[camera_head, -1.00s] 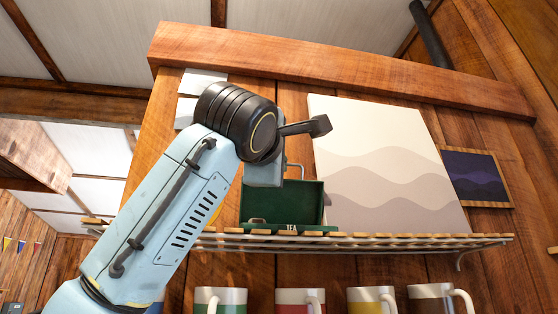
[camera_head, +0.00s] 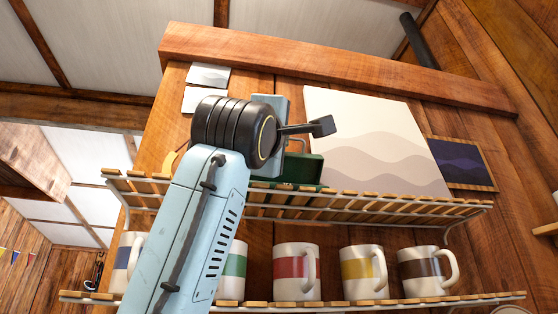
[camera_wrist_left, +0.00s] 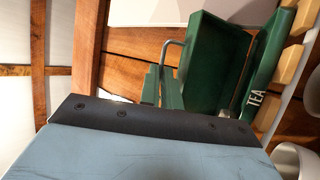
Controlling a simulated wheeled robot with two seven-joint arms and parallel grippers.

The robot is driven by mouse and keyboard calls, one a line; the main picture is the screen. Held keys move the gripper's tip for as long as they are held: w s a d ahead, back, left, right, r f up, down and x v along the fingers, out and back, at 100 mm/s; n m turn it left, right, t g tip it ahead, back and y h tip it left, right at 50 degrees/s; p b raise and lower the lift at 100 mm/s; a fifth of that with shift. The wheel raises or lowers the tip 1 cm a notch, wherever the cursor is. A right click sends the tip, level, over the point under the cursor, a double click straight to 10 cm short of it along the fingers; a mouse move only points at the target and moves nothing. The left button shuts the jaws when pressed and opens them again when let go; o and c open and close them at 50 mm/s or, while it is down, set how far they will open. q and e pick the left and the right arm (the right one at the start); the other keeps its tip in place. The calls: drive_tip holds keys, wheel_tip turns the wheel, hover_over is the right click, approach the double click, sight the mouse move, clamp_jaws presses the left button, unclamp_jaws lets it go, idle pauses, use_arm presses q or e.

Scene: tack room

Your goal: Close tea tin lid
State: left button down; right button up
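The green tea tin (camera_head: 302,168) stands on the upper slatted shelf, partly behind my left gripper in the head view. In the left wrist view, its front (camera_wrist_left: 258,92) bears the word TEA. Its lid (camera_wrist_left: 213,62) is raised, with a metal handle (camera_wrist_left: 167,62) at its edge. My left gripper (camera_head: 318,126) is above and in front of the tin in the head view, its dark tip pointing right. I see no contact with the lid. Its finger opening cannot be made out. My right gripper is not in view.
The upper shelf (camera_head: 370,208) has bare slats right of the tin. Several striped mugs (camera_head: 297,270) stand on the lower shelf. A pale wavy picture panel (camera_head: 375,145) is behind the upper shelf, with a small dark picture (camera_head: 460,163) to its right.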

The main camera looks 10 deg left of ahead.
use_arm(q)
drive_tip(key=shift+s+d+f+b, duration=0.1)
drive_tip(key=shift+s+f+b, duration=0.2)
drive_tip(key=shift+f, duration=0.2)
drive_tip(key=shift+s+d+f+b, duration=0.1)
drive_tip(key=shift+s+f+b, duration=0.05)
drive_tip(key=shift+f+b, duration=0.3)
drive_tip(key=c, duration=1.9)
unclamp_jaws()
drive_tip(key=b+v, duration=0.5)
drive_tip(key=v, duration=0.8)
drive_tip(key=shift+s+b, duration=0.2)
drive_tip(key=shift+b, duration=0.1)
drive_tip(key=shift+f, duration=0.1)
